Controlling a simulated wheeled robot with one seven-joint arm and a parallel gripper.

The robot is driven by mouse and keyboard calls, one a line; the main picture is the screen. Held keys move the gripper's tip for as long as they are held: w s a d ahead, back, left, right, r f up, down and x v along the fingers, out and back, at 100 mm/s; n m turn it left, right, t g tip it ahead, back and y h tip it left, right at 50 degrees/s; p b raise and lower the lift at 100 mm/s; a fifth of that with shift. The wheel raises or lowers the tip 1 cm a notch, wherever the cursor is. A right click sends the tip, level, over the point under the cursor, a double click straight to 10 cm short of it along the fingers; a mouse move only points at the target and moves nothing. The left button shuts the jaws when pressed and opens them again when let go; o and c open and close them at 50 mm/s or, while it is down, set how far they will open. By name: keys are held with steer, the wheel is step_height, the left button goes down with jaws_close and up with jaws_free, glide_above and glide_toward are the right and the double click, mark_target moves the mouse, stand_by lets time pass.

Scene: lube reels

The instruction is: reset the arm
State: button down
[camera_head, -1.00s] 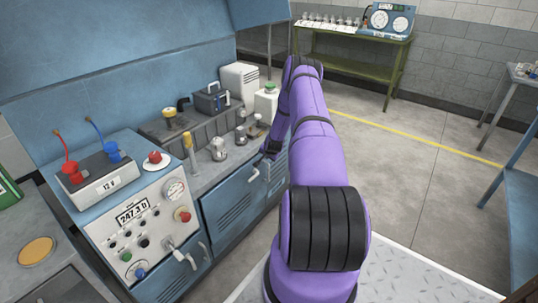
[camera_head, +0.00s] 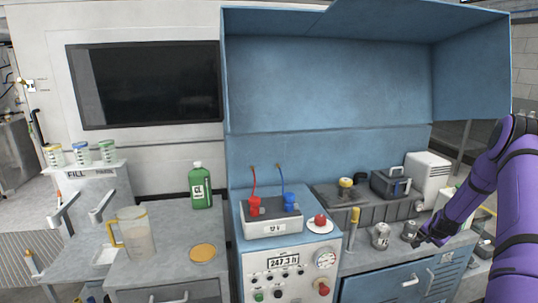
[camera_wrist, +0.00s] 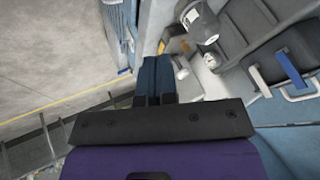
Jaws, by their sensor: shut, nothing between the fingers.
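My purple arm reaches in from the right edge of the head view. My gripper (camera_head: 428,239) is a small dark shape over the blue bench's worktop, near the small metal canisters. In the wrist view its two blue-grey fingers (camera_wrist: 157,70) are together with nothing between them. A metal canister (camera_head: 380,236) stands just left of the gripper in the head view. It cannot be told whether the fingers touch anything below.
A black case with a handle (camera_head: 391,186) and a white box (camera_head: 428,172) stand behind my gripper. A control panel (camera_head: 290,275), a green bottle (camera_head: 200,188) and a clear jug (camera_head: 136,236) are to the left. A blue hood (camera_head: 325,75) overhangs the bench.

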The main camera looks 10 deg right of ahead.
steer(key=w+a+r+n+y, duration=0.1)
steer(key=a+r+n, duration=0.2)
steer(key=a+r, duration=1)
steer(key=a+r+n, duration=0.3)
steer(key=a+r, duration=0.5)
steer(key=r, duration=0.9)
steer(key=s+a+r+n+y, duration=0.1)
steer(key=s+a+r+n, duration=0.2)
steer(key=s+a+r, duration=0.65)
steer(key=s+a+r+n+y, duration=0.1)
steer(key=s+a+r+n, duration=0.1)
steer(key=s+a+r, duration=0.7)
steer(key=s+a+f+n, duration=0.1)
steer(key=s+a, duration=0.4)
steer(key=s, duration=0.4)
steer(key=s+a+f+n, duration=0.1)
steer(key=s+a, duration=0.3)
steer(key=s, duration=0.5)
steer(key=shift+a+n+g+y, duration=0.35)
steer(key=shift+n+g+y, duration=0.05)
steer(key=shift+n, duration=0.2)
